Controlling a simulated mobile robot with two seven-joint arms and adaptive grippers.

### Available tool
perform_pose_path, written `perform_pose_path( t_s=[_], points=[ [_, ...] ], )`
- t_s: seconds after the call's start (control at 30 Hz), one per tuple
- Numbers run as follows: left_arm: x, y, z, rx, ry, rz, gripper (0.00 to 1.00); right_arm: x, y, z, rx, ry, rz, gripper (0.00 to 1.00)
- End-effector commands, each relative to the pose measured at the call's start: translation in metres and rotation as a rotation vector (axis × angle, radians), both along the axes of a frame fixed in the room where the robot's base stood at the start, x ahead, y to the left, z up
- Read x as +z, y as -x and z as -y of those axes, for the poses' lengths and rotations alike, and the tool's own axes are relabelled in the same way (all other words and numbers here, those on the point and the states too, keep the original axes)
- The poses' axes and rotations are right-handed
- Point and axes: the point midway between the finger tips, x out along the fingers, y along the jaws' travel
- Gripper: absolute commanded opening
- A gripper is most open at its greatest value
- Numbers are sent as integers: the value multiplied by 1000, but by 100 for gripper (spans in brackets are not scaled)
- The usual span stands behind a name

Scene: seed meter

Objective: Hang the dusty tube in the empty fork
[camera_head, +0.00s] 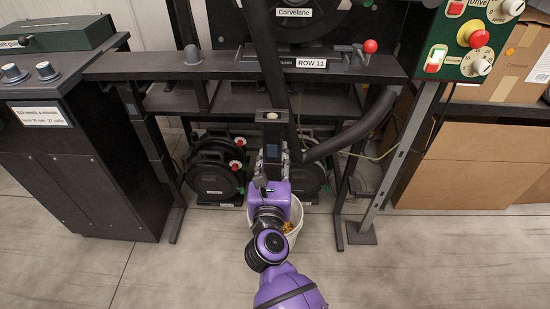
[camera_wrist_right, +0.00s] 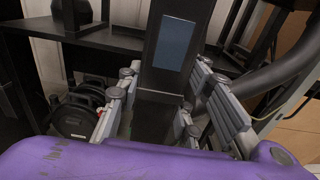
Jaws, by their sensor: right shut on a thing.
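A dark, upright, box-shaped tube (camera_head: 272,130) with a bluish panel on its face and a pale spot at its top is held in front of the black stand. It also shows large in the right wrist view (camera_wrist_right: 180,35). My right gripper (camera_head: 271,172) is shut on its lower part, with fingers (camera_wrist_right: 160,110) on both sides. I cannot tell from here how dusty it is. The empty fork cannot be made out with certainty; the tube and hoses cover part of the stand. My left gripper is not in view.
The stand's bar bears a ROW 11 label (camera_head: 311,63) and a red-knobbed lever (camera_head: 370,47). A thick black hose (camera_head: 268,60) passes close behind the tube. A white bucket (camera_head: 296,236) stands below my right gripper. Black round units (camera_head: 213,178) sit under the stand.

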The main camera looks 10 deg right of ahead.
Motion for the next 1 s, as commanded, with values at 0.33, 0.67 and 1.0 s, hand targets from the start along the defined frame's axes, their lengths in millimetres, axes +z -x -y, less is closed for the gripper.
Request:
perform_pose_path(
  t_s=[0.33,0.67,1.0],
  points=[
    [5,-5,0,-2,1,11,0,2,0,0,0,0,1,0],
    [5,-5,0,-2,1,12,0,2,9,-2,0,0,1,0],
    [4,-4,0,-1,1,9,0,2,26,-7,0,-1,1,0]
  ],
)
